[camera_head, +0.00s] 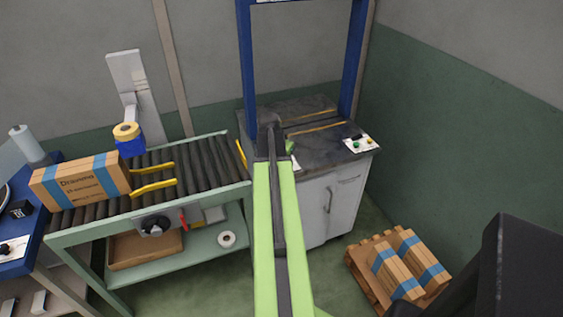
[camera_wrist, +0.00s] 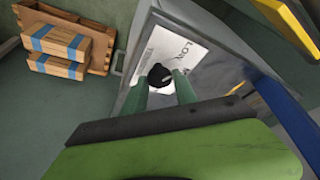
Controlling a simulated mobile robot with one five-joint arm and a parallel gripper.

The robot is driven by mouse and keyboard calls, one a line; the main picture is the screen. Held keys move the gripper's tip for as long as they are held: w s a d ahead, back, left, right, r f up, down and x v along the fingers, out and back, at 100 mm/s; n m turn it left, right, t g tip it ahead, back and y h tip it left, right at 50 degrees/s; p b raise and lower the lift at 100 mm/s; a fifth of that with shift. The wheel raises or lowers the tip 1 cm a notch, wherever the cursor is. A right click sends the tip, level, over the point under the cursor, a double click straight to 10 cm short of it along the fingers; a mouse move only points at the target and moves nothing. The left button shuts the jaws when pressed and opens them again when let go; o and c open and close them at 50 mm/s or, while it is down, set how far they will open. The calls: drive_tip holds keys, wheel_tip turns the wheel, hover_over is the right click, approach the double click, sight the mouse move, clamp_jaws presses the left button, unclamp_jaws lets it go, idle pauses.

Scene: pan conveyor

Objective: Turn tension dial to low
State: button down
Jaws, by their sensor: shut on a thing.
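The tension dial (camera_wrist: 159,72) is a small black knob in the wrist view. It sits on a white label (camera_wrist: 186,50) on the machine cabinet, and part of the word LOW can be read there. My gripper (camera_wrist: 160,82) has its two green fingers on either side of the knob and is shut on it. Which way the dial points cannot be made out. In the head view my green arm reaches to the strapping machine (camera_head: 330,157) and hides the dial.
A button panel (camera_head: 361,143) lies on the machine top's right corner. The blue arch (camera_head: 351,60) rises above the machine. A roller conveyor (camera_head: 210,165) with a carton (camera_head: 80,181) stands at left. A pallet (camera_head: 365,272) with boxes stands on the floor at right.

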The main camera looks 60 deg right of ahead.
drive_tip(key=shift+w, duration=0.1)
drive_tip(key=c, duration=1)
unclamp_jaws()
drive_tip(key=p+v, duration=1.6)
drive_tip(key=v, duration=0.1)
drive_tip(key=shift+r, duration=0.3)
